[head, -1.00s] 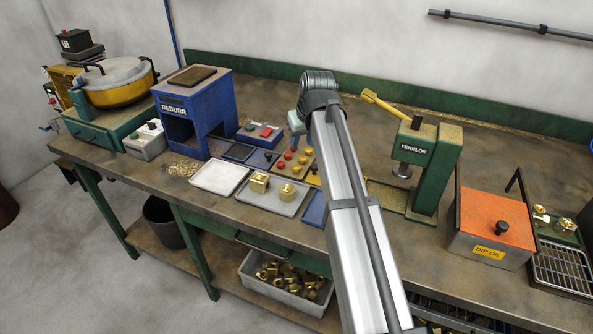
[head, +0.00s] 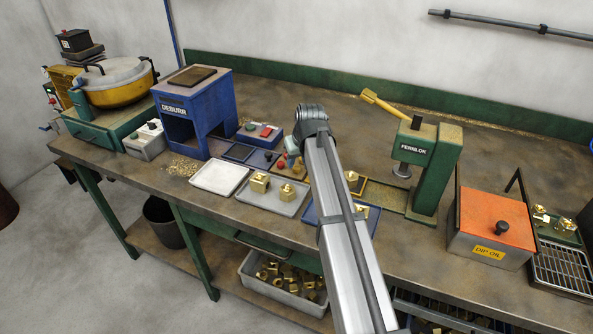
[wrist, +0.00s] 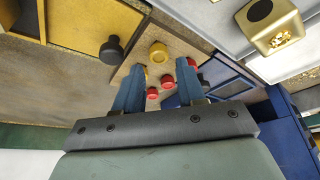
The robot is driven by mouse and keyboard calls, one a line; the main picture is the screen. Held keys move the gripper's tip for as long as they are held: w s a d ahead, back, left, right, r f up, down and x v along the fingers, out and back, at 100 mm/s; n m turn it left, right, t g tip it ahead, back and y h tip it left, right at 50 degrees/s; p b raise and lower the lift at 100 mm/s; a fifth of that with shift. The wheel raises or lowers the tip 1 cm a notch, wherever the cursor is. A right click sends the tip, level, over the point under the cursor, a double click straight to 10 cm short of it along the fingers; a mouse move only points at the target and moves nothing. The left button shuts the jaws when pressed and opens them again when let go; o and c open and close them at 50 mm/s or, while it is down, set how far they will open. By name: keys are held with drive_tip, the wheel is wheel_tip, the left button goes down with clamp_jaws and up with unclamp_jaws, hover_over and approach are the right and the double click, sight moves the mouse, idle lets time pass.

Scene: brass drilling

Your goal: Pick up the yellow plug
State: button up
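A tan board (wrist: 133,54) with several red and yellow plugs shows in the wrist view. One yellow plug (wrist: 158,52) stands near its upper middle, just beyond and between my fingertips. Red plugs (wrist: 167,82) stand closer to the palm, and another red plug (wrist: 185,62) is partly behind the right finger. A bit of yellow shows beside the left finger. My gripper (wrist: 160,67) is open with its blue fingers apart and nothing between them gripped. In the head view the board (head: 291,175) is partly covered by my arm.
A grey tray with brass blocks (head: 258,182) lies left of the board. A yellow plate with a black knob (wrist: 111,48) is beside the board in the wrist view. The blue deburr box (head: 196,110) and green press (head: 436,165) stand to either side.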

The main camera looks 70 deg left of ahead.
sight(297, 167)
drive_tip(key=x, duration=0.3)
drive_tip(key=shift+f, duration=0.25)
drive_tip(key=c, duration=0.6)
drive_tip(key=shift+r, duration=0.15)
wheel_tip(297, 167, up, 13)
idle(0.9)
idle(0.3)
